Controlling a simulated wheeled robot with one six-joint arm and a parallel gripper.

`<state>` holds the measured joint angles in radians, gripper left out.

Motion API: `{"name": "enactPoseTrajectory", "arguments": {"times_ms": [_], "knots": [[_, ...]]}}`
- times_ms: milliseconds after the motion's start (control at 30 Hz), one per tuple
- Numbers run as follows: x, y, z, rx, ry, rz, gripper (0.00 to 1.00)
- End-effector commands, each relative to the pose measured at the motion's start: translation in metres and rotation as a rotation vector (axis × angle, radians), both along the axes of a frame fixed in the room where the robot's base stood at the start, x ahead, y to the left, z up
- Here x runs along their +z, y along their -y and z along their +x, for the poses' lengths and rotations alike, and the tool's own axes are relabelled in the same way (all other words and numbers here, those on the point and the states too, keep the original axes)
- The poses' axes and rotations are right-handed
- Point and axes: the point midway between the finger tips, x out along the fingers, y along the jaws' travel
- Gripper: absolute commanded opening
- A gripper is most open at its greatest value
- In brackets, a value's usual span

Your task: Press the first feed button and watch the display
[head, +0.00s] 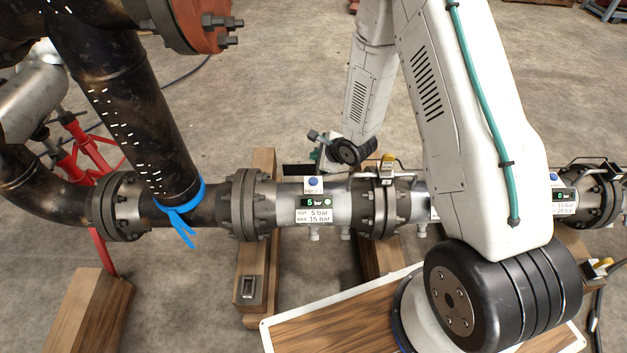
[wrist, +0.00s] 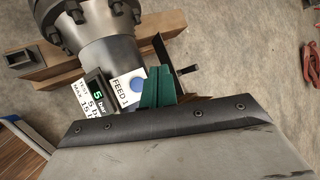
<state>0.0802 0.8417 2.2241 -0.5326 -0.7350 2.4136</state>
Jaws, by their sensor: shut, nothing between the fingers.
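The first feed unit is a silver pipe section marked FEED 1 in the wrist view. Its blue button (head: 313,181) sits above a small display (head: 314,202) that shows a green 5 bar. A white label (head: 314,216) below reads test 5 bar, max 15 bar. In the wrist view the button (wrist: 137,84) and display (wrist: 98,94) are both clear. My gripper (wrist: 158,86) is shut and empty, its teal fingers just right of the button. In the head view my gripper (head: 323,160) is just behind the button. I cannot tell whether it touches.
Bolted flanges (head: 243,204) flank the unit. A second unit is mostly hidden behind my arm; another display (head: 561,196) shows at the right. A dark pipe with a blue strap (head: 182,220) rises at left. Wooden beams (head: 258,255) lie below. Concrete floor is open behind.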

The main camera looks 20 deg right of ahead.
Motion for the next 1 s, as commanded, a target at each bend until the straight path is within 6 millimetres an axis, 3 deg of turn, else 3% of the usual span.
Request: {"name": "enactPoseTrajectory", "arguments": {"times_ms": [333, 700, 1000], "knots": [[-0.009, 0.000, 0.000, -0.001, -0.002, -0.002, 0.00], [-0.060, 0.000, -0.001, 0.000, -0.003, -0.002, 0.00], [-0.085, 0.000, 0.000, 0.000, 0.000, -0.003, 0.00]]}}
